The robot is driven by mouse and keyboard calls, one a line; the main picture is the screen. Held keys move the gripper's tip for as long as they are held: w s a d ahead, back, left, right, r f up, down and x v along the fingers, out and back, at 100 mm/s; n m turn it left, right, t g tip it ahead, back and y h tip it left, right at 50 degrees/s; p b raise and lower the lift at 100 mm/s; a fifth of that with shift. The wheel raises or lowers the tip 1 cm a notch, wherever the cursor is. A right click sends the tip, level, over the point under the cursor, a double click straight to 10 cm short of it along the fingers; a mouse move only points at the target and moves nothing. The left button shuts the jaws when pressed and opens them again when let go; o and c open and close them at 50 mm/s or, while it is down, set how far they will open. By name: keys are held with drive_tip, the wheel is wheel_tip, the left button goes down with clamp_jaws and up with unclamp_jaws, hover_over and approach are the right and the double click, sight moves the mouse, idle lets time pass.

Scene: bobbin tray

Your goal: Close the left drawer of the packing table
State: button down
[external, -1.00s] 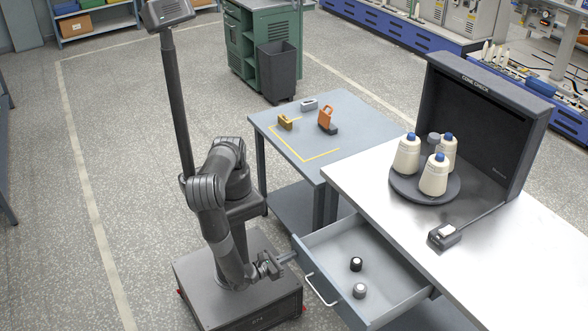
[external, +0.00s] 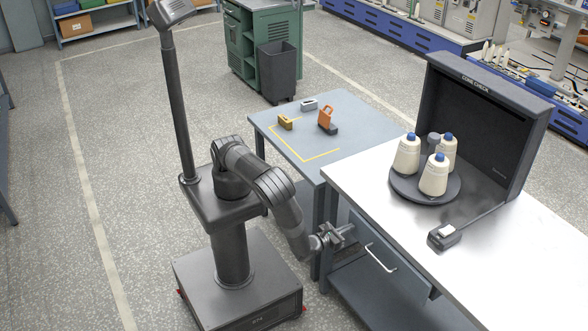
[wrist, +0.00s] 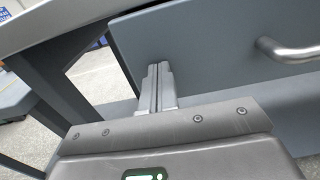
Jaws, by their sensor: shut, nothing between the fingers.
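The drawer (external: 392,266) of the packing table (external: 475,255) has a blue-grey front with a pale bar handle (external: 380,257). Its front sits under the tabletop's edge, and its inside is hidden. In the wrist view the drawer front (wrist: 215,55) fills much of the picture, with the handle (wrist: 290,50) at the right. My gripper (external: 350,231) is shut and empty. Its fingertips (wrist: 159,72) point at the drawer front, left of the handle, and look to be at or very near its surface; I cannot tell whether they touch.
Several cones stand on a round dark base (external: 425,190) beside a dark booth (external: 485,125) on the tabletop. Open floor (external: 110,200) lies to the left.

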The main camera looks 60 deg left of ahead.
sight(356, 224)
drive_tip(key=shift+w+r, duration=0.1)
drive_tip(key=shift+w, duration=1.95)
drive_tip(key=s, duration=1.5)
